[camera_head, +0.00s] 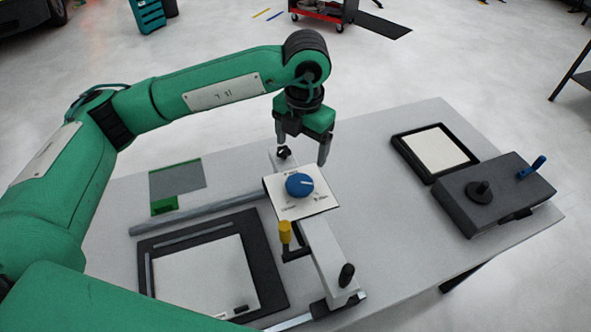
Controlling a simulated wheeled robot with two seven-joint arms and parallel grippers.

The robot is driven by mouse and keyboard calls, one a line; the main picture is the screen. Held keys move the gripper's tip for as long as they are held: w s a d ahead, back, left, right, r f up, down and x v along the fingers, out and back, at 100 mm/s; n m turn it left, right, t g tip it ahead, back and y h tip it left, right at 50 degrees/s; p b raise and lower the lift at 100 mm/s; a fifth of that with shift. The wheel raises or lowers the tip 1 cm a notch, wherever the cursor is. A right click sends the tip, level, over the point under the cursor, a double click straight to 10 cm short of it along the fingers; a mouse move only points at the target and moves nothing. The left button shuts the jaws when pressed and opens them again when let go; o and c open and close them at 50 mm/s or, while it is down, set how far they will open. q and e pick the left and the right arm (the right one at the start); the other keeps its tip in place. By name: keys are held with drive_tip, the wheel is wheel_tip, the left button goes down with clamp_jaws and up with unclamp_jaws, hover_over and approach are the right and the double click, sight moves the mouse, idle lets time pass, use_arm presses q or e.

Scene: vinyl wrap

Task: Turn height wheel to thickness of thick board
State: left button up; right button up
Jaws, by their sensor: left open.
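The height wheel is a blue round knob (299,185) with a pale pointer mark, on a white dial plate (318,205) with small printed labels that are too small to read. The plate sits on a grey rail device on the table. My left gripper (303,155) hangs just above and behind the knob, its fingers spread apart and pointing down. It holds nothing, and I see no contact with the knob. A white board (205,278) lies in a black frame at the front left. Which board is the thick one I cannot tell. My right gripper is out of view.
A yellow-topped lever (285,232) and a black knob (346,275) stand on the rail device. A framed white panel (436,149) and a dark box (494,193) with a blue lever are at the right. A grey-green sheet (177,180) lies at the left.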

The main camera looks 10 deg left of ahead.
use_arm(q)
drive_tip(key=p, duration=0.3)
hover_over(299, 183)
drive_tip(key=f, duration=0.5)
drive_tip(key=shift+s+d, duration=0.2)
wheel_tip(299, 183, down, 6)
drive_tip(key=shift+w+a+r+p, duration=0.1)
drive_tip(key=shift+w+a+p, duration=0.05)
drive_tip(key=shift+p, duration=0.8)
drive_tip(key=shift+f, duration=0.8)
